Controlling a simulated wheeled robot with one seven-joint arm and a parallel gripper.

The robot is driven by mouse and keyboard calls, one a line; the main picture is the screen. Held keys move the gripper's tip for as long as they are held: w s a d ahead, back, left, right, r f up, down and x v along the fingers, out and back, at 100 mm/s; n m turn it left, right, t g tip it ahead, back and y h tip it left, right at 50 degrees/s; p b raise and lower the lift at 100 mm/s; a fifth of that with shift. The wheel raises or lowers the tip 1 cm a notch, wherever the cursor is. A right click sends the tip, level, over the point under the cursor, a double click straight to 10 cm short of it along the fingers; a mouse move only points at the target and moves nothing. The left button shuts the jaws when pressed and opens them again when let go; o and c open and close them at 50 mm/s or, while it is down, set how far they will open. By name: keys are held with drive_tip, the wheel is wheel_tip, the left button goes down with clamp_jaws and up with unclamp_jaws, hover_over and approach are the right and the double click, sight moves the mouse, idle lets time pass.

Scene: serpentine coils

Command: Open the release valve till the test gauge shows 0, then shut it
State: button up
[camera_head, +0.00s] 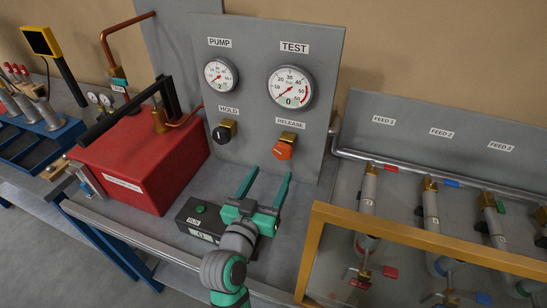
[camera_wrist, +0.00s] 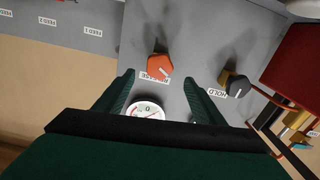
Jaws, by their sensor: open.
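The orange release valve knob (camera_head: 283,150) is on the grey upright panel, under the RELEASE label and on a brass fitting. The test gauge (camera_head: 290,87) above it reads 0 in its window. My gripper (camera_head: 266,178) is open and empty, its two green fingers pointing at the panel below the knob. In the wrist view the knob (camera_wrist: 159,65) lies between the lines of my fingers (camera_wrist: 163,80), apart from them. That view also shows part of the test gauge (camera_wrist: 147,110). A light mark shows on the knob, but whether the valve is open is unclear.
The black hold knob (camera_head: 222,134) is left of the release knob, below the pump gauge (camera_head: 220,75). A red tank (camera_head: 140,155) stands at left. The black RUN box (camera_head: 197,220) is near my wrist. A yellow-framed guard (camera_head: 430,250) stands at right.

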sight(281, 155)
drive_tip(key=x, duration=0.8)
drive_tip(key=shift+w+d, duration=0.15)
drive_tip(key=shift+w, duration=0.15)
